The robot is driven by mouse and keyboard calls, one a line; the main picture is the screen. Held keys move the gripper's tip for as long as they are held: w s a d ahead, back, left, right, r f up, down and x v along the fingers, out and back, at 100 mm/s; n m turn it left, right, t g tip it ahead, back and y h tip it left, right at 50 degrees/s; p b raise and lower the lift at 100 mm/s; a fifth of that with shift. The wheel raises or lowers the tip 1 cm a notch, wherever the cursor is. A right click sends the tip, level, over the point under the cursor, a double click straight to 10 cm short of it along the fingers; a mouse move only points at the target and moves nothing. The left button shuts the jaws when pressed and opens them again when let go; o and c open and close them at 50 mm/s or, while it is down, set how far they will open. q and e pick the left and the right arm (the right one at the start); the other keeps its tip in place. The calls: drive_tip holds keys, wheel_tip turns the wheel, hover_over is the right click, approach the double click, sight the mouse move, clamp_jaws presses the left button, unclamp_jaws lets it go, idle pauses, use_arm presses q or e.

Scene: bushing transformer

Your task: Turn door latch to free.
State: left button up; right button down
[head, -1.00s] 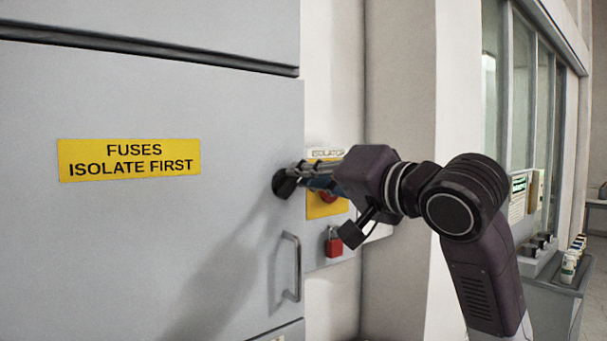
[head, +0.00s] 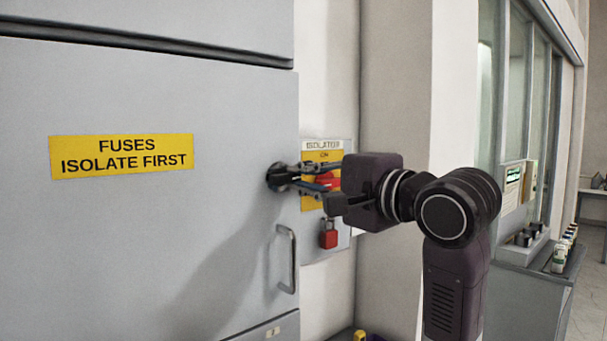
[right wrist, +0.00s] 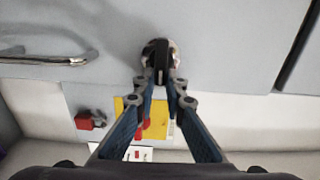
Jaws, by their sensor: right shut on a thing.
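The grey cabinet door (head: 130,235) fills the left of the head view, with a yellow "FUSES ISOLATE FIRST" label (head: 121,155). The small dark door latch (head: 274,178) sits near its right edge, partly hidden by my fingertips. My right gripper (head: 291,177) reaches it from the right and is shut on it. In the right wrist view, the latch (right wrist: 160,57) shows a dark upright grip on a shiny round base. The fingertips of my right gripper (right wrist: 160,82) press its two sides. My left gripper is not in view.
A metal pull handle (head: 287,259) is below the latch. The isolator panel (head: 343,235), with a red padlock (head: 328,237) and red switch, is behind my gripper. A wall and windows stand to the right, with a bench (head: 535,290) holding small containers.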

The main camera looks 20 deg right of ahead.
drive_tip(key=shift+a+f+m, duration=0.15)
drive_tip(key=shift+f+m, duration=0.1)
drive_tip(key=shift+m, duration=0.05)
drive_tip(key=c, duration=2.1)
unclamp_jaws()
drive_tip(key=shift+o, duration=0.6)
drive_tip(key=shift+r, duration=0.1)
drive_tip(key=shift+w, duration=0.1)
drive_tip(key=v, duration=1.2)
